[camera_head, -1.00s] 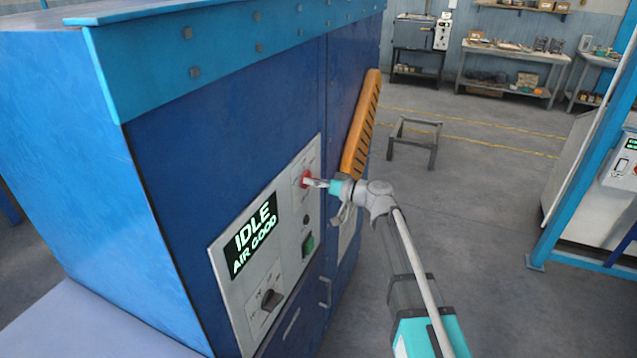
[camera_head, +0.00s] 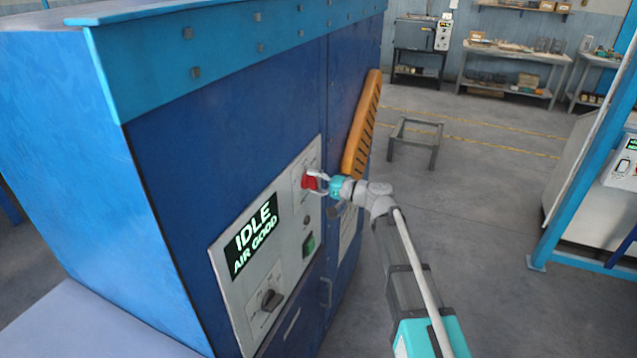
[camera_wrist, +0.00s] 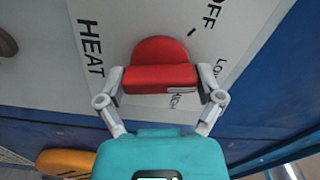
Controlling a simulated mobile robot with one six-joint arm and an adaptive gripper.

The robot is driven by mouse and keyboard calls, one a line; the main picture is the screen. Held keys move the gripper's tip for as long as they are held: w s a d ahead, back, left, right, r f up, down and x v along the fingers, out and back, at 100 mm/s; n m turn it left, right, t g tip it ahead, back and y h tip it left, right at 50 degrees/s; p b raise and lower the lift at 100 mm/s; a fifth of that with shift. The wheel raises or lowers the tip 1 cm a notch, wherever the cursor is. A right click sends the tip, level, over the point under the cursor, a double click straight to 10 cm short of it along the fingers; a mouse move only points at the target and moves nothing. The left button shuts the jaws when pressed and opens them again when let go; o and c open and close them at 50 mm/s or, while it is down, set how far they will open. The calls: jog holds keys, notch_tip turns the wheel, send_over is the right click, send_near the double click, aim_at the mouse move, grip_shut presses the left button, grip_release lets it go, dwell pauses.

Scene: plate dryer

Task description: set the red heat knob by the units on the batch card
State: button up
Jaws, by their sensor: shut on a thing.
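The red heat knob (camera_head: 309,182) is on the dryer's light grey control panel (camera_head: 222,255). In the wrist view the knob (camera_wrist: 160,48) has a round base and a straight grip bar. My gripper (camera_head: 317,181) is shut on this bar, one finger at each end, as the wrist view also shows (camera_wrist: 160,82). HEAT, OFF and partly hidden smaller lettering are printed around the knob. I cannot tell exactly which mark the knob points at. A pale sheet (camera_head: 348,228) is on the dryer beyond the panel; its text is unreadable and I cannot tell if it is the batch card.
The display (camera_head: 253,237) reads IDLE, AIR GOOD. A green switch (camera_head: 308,244) and a black knob (camera_head: 270,300) are below. An orange slotted bar (camera_head: 361,125) stands out from the dryer near my gripper. Open floor with a low metal frame (camera_head: 416,133) lies to the right.

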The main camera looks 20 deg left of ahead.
jog(key=shift+a+m, duration=0.1)
jog(key=shift+m, duration=1.1)
jog(key=o, duration=0.7)
jog(key=shift+o, duration=0.8)
jog(key=shift+s+a, duration=0.1)
